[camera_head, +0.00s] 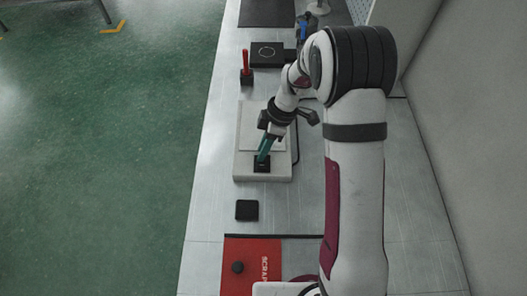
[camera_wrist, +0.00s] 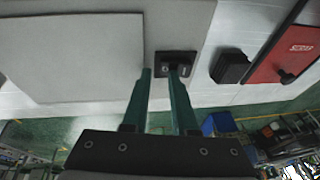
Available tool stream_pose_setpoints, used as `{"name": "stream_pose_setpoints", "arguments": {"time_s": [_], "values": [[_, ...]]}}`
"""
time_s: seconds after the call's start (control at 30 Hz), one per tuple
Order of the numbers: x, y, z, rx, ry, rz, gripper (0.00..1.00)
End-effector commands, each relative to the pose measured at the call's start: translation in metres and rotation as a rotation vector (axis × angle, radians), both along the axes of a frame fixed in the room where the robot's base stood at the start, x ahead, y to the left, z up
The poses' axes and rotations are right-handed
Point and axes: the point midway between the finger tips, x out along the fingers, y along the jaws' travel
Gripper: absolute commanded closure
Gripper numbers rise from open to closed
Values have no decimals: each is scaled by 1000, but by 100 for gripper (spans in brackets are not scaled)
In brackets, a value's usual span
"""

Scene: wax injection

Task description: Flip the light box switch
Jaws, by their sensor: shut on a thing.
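The light box (camera_head: 243,115) is a flat pale box with a white panel on the bench. Its black switch (camera_head: 262,167) is set near the front edge of the box. In the wrist view the switch (camera_wrist: 164,56) is a dark plate with a small black knob by the right fingertip. My gripper (camera_head: 263,157) points down at the switch with its teal fingers, and it also shows in the wrist view (camera_wrist: 160,74). It is shut on the switch, with its fingertips some way apart. The right finger partly hides the knob, so its position is unclear.
A small black block (camera_head: 247,210) lies in front of the light box, beyond it a red SCRAP tray (camera_head: 250,255). Behind the box stand a red-handled tool in a black holder (camera_head: 246,68) and a black box (camera_head: 266,53). The bench's left edge borders the green floor.

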Motion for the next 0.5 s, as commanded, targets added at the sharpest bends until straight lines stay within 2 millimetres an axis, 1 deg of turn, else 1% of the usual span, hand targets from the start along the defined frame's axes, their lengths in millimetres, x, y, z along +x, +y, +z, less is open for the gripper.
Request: {"name": "stream_pose_setpoints", "arguments": {"time_s": [0.03,0.3,0.5], "values": [[-6,-1,-8,-7,15,7,100],[-8,-1,-8,-8,13,10,100],[-19,0,-7,-8,14,12,100]]}}
